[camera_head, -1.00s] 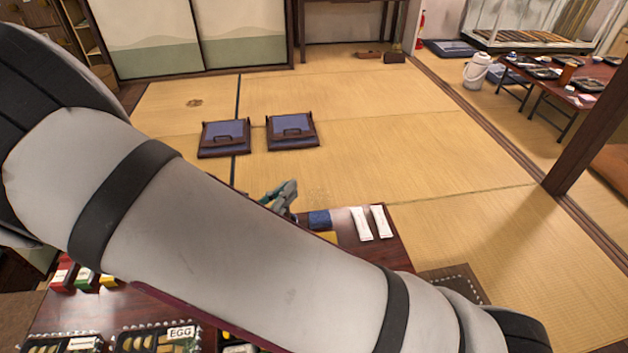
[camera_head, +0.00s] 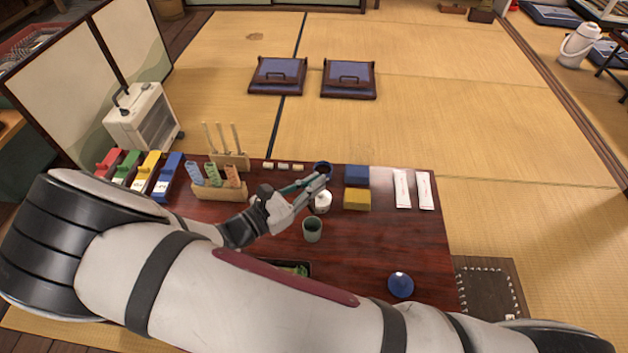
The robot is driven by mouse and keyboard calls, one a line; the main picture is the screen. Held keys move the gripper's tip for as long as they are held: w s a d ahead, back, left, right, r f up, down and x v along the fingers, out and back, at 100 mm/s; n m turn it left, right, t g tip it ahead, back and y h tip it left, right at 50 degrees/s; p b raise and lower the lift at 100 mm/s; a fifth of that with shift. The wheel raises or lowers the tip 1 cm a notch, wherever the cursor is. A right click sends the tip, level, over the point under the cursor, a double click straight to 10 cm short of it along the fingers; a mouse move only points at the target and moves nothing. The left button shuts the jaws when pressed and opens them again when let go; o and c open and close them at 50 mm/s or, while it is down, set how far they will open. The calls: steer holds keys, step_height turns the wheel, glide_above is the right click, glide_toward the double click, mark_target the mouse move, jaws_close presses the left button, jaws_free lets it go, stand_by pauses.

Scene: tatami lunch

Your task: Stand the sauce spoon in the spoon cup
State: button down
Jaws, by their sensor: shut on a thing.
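My gripper (camera_head: 318,184) is over the back middle of the dark red table (camera_head: 375,250), its jaws pointing right and away from me. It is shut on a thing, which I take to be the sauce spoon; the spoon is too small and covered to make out. A dark blue round cup (camera_head: 323,166) stands just behind the jaw tips. A white pot (camera_head: 323,204) is just below them in the picture. A grey-green cup (camera_head: 312,231) stands nearer to me, upright. I cannot tell which cup is the spoon cup.
Blue (camera_head: 357,174) and yellow (camera_head: 356,199) blocks and two white packets (camera_head: 402,189) lie to the right. Wooden racks (camera_head: 220,191) and coloured boxes (camera_head: 150,170) stand at the left. A blue round thing (camera_head: 400,285) is at front right. My arm hides the front left.

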steer(key=b, duration=0.4)
glide_above(311, 210)
steer(key=shift+w+d+f, duration=0.1)
steer(key=shift+f, duration=1.2)
steer(key=shift+w+d+f, duration=0.1)
steer(key=shift+f, duration=1.15)
steer(key=shift+f+b, duration=1.5)
steer(key=shift+f, duration=1)
steer(key=c, duration=1.6)
jaws_free()
steer(key=shift+c, duration=0.2)
steer(key=shift+a, duration=0.1)
steer(key=v, duration=1.2)
